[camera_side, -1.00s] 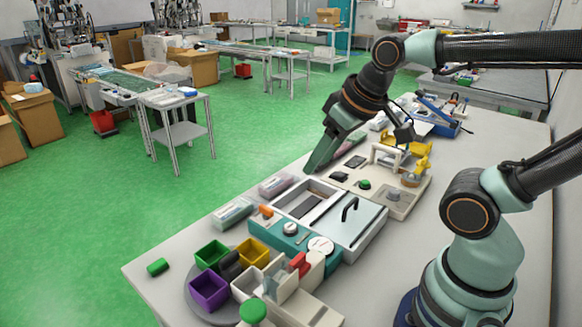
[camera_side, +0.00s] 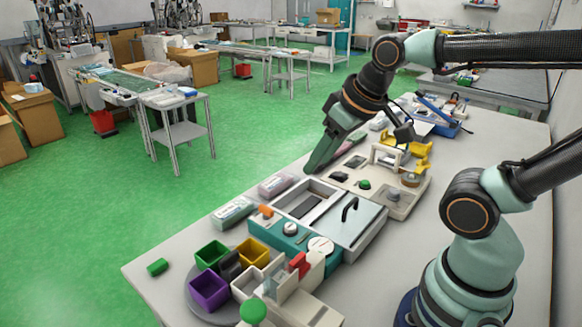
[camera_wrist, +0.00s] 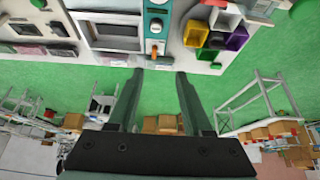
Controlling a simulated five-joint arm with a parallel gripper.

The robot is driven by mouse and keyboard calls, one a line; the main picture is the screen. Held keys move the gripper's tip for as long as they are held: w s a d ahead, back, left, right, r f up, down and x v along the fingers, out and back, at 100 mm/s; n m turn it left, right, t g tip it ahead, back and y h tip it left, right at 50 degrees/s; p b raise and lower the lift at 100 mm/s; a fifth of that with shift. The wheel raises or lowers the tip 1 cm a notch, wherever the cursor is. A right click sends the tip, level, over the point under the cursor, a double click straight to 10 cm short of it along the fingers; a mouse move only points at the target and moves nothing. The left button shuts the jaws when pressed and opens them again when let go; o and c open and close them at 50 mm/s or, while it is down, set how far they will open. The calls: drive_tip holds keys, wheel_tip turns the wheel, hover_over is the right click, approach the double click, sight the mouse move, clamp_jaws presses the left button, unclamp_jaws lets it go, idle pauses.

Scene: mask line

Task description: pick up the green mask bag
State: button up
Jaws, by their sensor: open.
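A pale packet with a greenish tint (camera_side: 232,213) lies along the table's left edge, beside the teal-fronted machine; it looks like the green mask bag. A pinkish packet (camera_side: 275,185) lies just behind it along the same edge. My gripper (camera_side: 312,168) hangs above and behind the pinkish packet, apart from the greenish one, pointing down. In the wrist view its two fingers (camera_wrist: 160,72) are spread with nothing between them. I cannot make out the greenish packet clearly in the wrist view.
The white and teal machine (camera_side: 292,236) with a lidded tray stands beside the packets. Green, yellow and purple bins (camera_side: 208,290) stand on a round plate in front. A small green block (camera_side: 158,267) lies near the left corner, with bare table around it.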

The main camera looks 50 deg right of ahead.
drive_tip(key=shift+o, duration=0.3)
drive_tip(key=o, duration=0.7)
drive_tip(key=shift+o, duration=0.2)
drive_tip(key=m+g, duration=0.6)
drive_tip(key=m, duration=1.2)
hover_over(233, 211)
wheel_tip(233, 211, down, 12)
drive_tip(key=f, duration=0.5)
drive_tip(key=shift+w+f, duration=0.3)
drive_tip(key=shift+f, duration=0.05)
drive_tip(key=shift+s+f, duration=0.15)
drive_tip(key=shift+f, duration=1.25)
drive_tip(key=shift+s+f, duration=0.1)
drive_tip(key=shift+f, duration=1.25)
